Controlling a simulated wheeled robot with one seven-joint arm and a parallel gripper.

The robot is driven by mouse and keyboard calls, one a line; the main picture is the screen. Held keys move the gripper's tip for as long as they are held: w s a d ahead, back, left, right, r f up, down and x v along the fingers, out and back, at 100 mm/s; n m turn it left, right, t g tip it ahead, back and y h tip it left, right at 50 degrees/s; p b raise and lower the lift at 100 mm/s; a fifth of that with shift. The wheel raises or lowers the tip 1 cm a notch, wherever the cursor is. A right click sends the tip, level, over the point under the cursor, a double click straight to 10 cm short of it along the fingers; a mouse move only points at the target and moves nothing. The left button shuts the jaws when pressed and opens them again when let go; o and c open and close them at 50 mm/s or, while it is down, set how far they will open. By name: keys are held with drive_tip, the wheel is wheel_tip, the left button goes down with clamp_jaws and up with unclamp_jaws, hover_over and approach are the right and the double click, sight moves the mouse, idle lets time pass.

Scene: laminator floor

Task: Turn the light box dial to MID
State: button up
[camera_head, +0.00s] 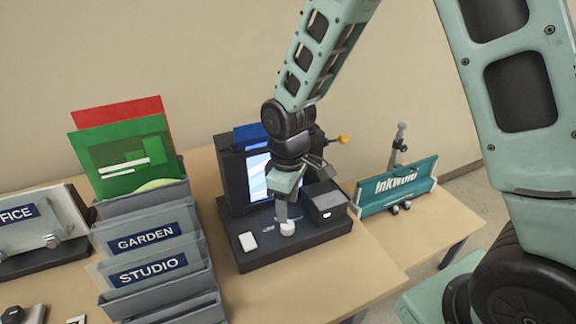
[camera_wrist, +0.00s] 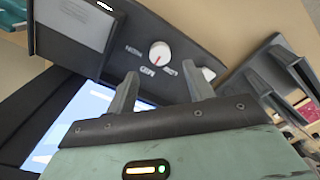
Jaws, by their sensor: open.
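The light box (camera_head: 300,252) is a dark unit with a lit upright screen (camera_head: 258,178) and a flat base. Its round white dial (camera_head: 287,229) is on the base, and it also shows in the wrist view (camera_wrist: 160,52). A red pointer mark is on the dial, with small white labels around it too blurred to read; I cannot tell the setting. My gripper (camera_head: 285,208) is just above the dial, pointing down. In the wrist view my open gripper (camera_wrist: 159,75) has its fingers apart, with the dial beyond and between the tips, and nothing held.
A grey box (camera_head: 326,206) stands on the base right of the dial, and a white piece (camera_head: 248,241) lies left. A grey rack (camera_head: 150,223) labelled GARDEN and STUDIO stands left. A teal Inkworks panel (camera_head: 398,187) stands right. The front table (camera_head: 320,282) is clear.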

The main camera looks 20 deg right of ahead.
sight(288, 224)
wheel_tip(288, 224, up, 11)
drive_tip(key=shift+r+b, duration=0.15)
drive_tip(key=shift+b, duration=0.25)
drive_tip(key=s+a, duration=0.3)
drive_tip(key=s, duration=0.7)
drive_tip(key=s+a+m, duration=0.1)
drive_tip(key=s+a, duration=0.2)
drive_tip(key=s, duration=0.7)
drive_tip(key=shift+s+a+f, duration=0.2)
drive_tip(key=shift+s+f, duration=0.05)
drive_tip(key=shift+f, duration=0.2)
